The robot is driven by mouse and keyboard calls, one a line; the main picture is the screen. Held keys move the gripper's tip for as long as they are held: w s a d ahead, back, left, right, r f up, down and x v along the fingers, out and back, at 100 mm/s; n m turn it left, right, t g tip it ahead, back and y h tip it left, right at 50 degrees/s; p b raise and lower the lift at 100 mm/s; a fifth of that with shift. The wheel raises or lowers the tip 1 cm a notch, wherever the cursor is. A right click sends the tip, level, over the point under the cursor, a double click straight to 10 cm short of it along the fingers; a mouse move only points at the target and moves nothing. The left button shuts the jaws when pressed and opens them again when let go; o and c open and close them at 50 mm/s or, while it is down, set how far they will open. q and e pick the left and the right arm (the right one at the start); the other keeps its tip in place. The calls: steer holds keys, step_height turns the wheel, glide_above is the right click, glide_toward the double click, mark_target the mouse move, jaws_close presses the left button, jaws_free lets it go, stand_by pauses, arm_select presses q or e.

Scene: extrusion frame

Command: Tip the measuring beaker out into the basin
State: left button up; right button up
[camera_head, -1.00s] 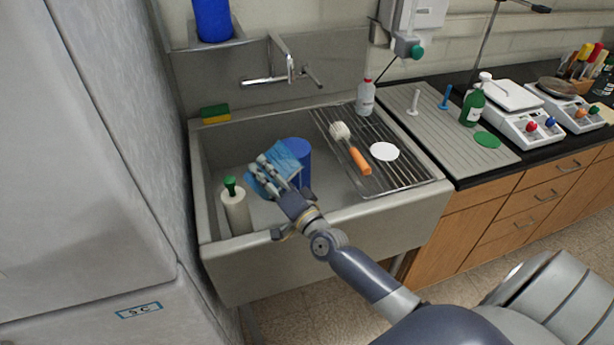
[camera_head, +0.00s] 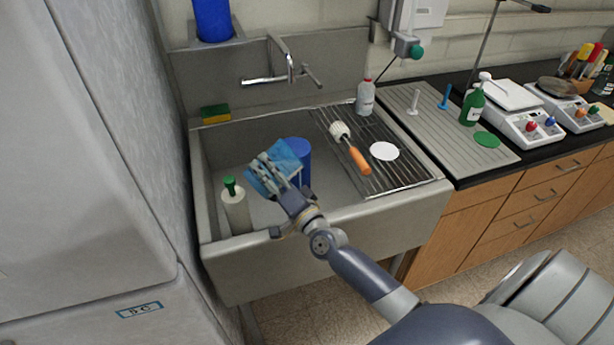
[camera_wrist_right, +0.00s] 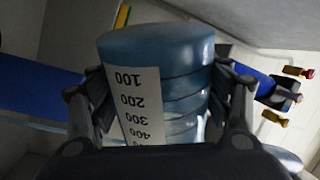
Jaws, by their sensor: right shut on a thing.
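The measuring beaker (camera_head: 284,158) is translucent blue and is held tilted over the basin (camera_head: 237,150), a grey metal sink. My right gripper (camera_head: 268,170) is shut on it, with fingers on both sides. In the right wrist view the beaker (camera_wrist_right: 160,50) fills the space between my fingers (camera_wrist_right: 165,100). Its white scale strip reads upside down, with 100 towards the top of the picture. Its mouth and any contents cannot be made out. My left gripper is not in view.
A blue cylinder (camera_head: 303,158) stands close behind the beaker, and a green-capped bottle (camera_head: 236,210) stands at the basin's front left. A rack (camera_head: 385,178) on the right holds an orange-handled brush (camera_head: 356,157) and a white disc (camera_head: 384,151). A faucet (camera_head: 280,70) is at the back.

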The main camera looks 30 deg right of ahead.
steer(key=shift+d+m+b, duration=0.15)
steer(key=shift+m+b, duration=0.2)
steer(key=shift+m, duration=0.55)
stand_by(1.2)
steer(key=shift+d+f+m+h+b, duration=0.15)
steer(key=shift+d+m+h+b, duration=0.3)
steer(key=shift+d+m, duration=0.45)
stand_by(1.1)
steer(key=shift+d+f+m, duration=0.15)
steer(key=shift+m, duration=0.85)
stand_by(0.5)
